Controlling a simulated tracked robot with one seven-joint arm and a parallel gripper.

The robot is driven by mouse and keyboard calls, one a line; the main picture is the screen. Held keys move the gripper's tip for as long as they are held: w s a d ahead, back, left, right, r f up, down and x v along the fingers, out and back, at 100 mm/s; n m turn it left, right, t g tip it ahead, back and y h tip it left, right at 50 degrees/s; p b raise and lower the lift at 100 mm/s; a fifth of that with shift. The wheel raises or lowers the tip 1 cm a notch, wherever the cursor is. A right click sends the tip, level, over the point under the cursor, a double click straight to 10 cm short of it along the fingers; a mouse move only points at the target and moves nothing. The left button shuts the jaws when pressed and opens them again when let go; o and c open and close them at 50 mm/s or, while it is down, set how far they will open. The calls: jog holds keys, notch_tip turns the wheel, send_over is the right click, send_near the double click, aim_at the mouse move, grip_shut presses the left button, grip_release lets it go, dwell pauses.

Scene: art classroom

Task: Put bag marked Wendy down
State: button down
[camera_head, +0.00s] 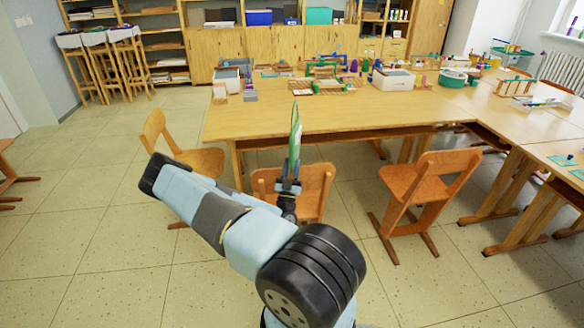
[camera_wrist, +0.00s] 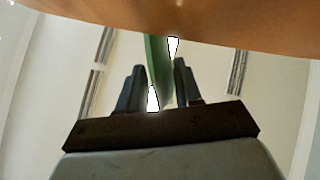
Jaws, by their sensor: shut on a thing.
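My gripper (camera_head: 288,187) is shut on a thin green bag (camera_head: 295,140), which stands upright above the jaws in the head view. The bag is seen nearly edge-on, so no name on it can be read. In the wrist view the green bag (camera_wrist: 158,70) is between the two dark fingers of my gripper (camera_wrist: 160,82), with white patches beside it. The bag is in front of the near edge of the wooden table (camera_head: 225,122) in the head view; I cannot tell whether it touches the table.
Orange chairs (camera_head: 320,180) and (camera_head: 430,180) stand at the table's near side, one right behind my gripper. A wooden chair (camera_head: 195,158) is at the left. The table's left front is bare. White box (camera_head: 393,79), racks and jars crowd its back. Open floor lies at left.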

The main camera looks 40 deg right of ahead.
jog(key=shift+f, duration=0.1)
jog(key=c, duration=0.8)
grip_release()
jog(key=shift+o, duration=0.2)
jog(key=v, duration=1.2)
